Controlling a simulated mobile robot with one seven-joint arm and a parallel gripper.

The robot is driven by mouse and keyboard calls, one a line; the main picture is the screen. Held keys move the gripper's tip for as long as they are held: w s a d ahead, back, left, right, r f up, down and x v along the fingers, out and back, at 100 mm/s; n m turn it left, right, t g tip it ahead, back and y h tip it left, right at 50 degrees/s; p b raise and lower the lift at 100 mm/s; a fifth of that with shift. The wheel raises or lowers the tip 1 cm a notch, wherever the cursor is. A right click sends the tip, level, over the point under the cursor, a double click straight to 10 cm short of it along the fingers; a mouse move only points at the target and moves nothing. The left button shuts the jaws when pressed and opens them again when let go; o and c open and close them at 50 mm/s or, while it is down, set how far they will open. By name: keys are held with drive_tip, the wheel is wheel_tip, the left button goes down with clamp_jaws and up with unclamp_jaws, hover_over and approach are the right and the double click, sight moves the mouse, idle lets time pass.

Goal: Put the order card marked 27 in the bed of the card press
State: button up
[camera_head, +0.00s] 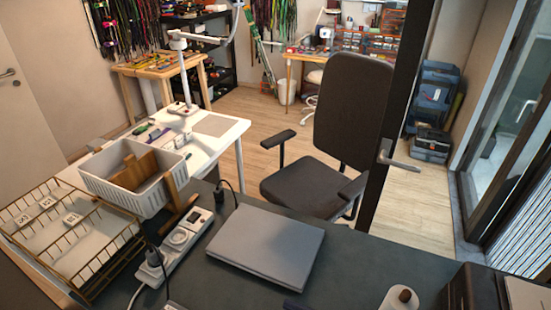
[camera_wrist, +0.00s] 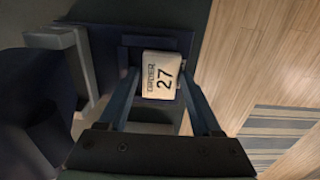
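The order card marked 27 (camera_wrist: 154,86) shows in the wrist view as a small white block with black print. It sits between the two fingers of my gripper (camera_wrist: 162,82), which touch or nearly touch its sides. The gripper looks shut on it. Dark blue parts lie behind the card, and I cannot tell what they are. The head view does not show my gripper or this card. Several other white cards (camera_head: 72,219) lie in a wire basket (camera_head: 115,262) at the left.
A white crate (camera_head: 120,196) with a wooden board stands beside the basket. A power strip (camera_head: 182,240) and a flat grey slab (camera_head: 266,244) lie on the dark desk (camera_head: 345,265). An office chair (camera_head: 345,120) stands behind it. Wood floor (camera_wrist: 262,50) shows in the wrist view.

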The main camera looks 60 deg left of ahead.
wheel_tip(320, 180, up, 12)
drive_tip(key=shift+r+p, duration=0.2)
drive_tip(key=shift+p, duration=0.2)
idle(0.3)
drive_tip(key=w+r+m+t+y, duration=0.4)
drive_tip(key=w+r+m+t, duration=0.4)
drive_tip(key=w+r, duration=1.1)
drive_tip(key=w+d+r+m+t, duration=0.2)
drive_tip(key=w+r+m+t, duration=0.1)
drive_tip(key=r, duration=0.4)
drive_tip(key=w+d+r+m+t, duration=0.2)
drive_tip(key=w+r+t, duration=0.15)
drive_tip(key=r, duration=0.45)
drive_tip(key=d+r+m+t, duration=0.3)
drive_tip(key=r, duration=0.5)
drive_tip(key=d+r+m+t, duration=0.2)
drive_tip(key=d+r+t, duration=0.1)
drive_tip(key=r, duration=0.5)
drive_tip(key=s+d+r+m+t+h, duration=0.2)
drive_tip(key=s+d+r+m+t, duration=0.1)
drive_tip(key=r, duration=0.5)
drive_tip(key=s+d+r+m+t+h, duration=0.2)
drive_tip(key=s+d+r+m+t, duration=0.1)
drive_tip(key=s+r, duration=0.5)
drive_tip(key=shift+d+t, duration=0.45)
drive_tip(key=shift+d, duration=0.55)
